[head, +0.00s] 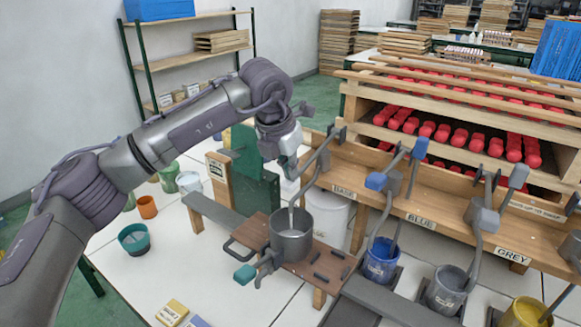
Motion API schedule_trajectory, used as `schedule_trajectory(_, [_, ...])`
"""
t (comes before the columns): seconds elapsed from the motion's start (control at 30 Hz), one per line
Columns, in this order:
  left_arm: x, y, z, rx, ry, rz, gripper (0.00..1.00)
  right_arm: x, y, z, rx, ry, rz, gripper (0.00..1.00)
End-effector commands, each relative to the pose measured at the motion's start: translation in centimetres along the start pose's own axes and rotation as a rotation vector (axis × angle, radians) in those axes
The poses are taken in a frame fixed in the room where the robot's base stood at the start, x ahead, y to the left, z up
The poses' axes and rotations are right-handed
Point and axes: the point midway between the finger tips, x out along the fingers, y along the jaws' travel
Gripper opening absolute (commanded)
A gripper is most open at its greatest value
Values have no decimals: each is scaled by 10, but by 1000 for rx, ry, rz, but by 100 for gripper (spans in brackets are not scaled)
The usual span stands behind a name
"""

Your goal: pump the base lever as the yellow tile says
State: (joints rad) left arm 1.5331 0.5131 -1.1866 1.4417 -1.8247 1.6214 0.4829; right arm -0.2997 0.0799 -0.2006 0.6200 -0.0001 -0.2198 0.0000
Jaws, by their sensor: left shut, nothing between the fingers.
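The yellow tile (172,312) lies at the bottom edge of the head view, with small markings I cannot read. The BASE label (343,190) is on the wooden rail. The base lever (337,133) rises grey above that rail, left of the blue one. A curved grey pipe runs down from there into a grey metal pot (291,243). My left gripper (290,168) is shut and empty, pointing down at the front of the base lever, above the pot. I cannot tell whether it touches the lever. My right gripper is not in view.
The pot stands on a brown board (322,266) with a teal-ended handle (245,275). Right of it are a blue pot (382,262), a grey pot (447,290) and a yellow pot (524,314) under other levers. A green panel (254,190) stands close left of my gripper.

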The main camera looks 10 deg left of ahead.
Motion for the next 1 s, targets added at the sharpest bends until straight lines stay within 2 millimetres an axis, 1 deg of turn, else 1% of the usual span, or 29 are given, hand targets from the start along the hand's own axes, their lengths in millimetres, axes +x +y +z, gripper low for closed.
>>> schedule_trajectory(0.17, [-14,0,5,0,0,1,0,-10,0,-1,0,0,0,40])
schedule_trajectory(0.9, [-99,0,36,0,-1,1,0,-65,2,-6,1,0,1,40])
schedule_trajectory(1.0, [-105,0,38,0,-1,1,0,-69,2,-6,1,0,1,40])
